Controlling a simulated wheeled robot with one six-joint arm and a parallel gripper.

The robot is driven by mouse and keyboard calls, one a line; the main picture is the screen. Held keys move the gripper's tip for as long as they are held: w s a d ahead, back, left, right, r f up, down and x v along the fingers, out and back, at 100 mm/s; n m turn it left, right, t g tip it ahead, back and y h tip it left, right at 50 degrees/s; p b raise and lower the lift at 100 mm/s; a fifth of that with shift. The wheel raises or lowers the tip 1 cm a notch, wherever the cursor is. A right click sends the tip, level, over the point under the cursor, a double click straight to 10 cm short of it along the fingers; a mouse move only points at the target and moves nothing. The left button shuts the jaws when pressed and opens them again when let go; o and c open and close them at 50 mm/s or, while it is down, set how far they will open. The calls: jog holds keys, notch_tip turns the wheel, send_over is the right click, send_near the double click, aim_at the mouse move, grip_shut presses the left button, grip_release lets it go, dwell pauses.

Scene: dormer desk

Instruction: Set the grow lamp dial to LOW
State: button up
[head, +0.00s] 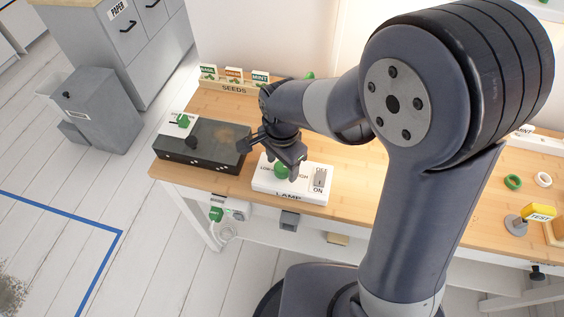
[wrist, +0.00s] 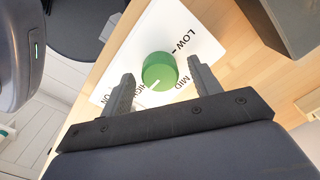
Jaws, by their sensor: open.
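The white lamp panel (head: 263,184) sits on the wooden desk near its front edge, with "LAMP" on its front. Its green dial (head: 281,171) is partly hidden by my gripper (head: 283,160) in the head view. In the wrist view the dial (wrist: 160,67) shows clearly, its white line towards HIGH, away from the LOW mark. LOW, MID and HIGH are printed around it. My gripper (wrist: 160,70) is open with one finger on each side of the dial; I cannot tell whether they touch it.
An OFF/ON rocker switch (head: 319,180) is on the panel's right. A dark box (head: 212,153) stands close to the panel's left. A SEEDS rack (head: 234,86) is at the back. A yellow TEST tag (head: 538,212) and rings (head: 513,182) lie far right. Bare desk lies right of the panel.

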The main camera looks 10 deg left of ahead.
jog(key=c, duration=1)
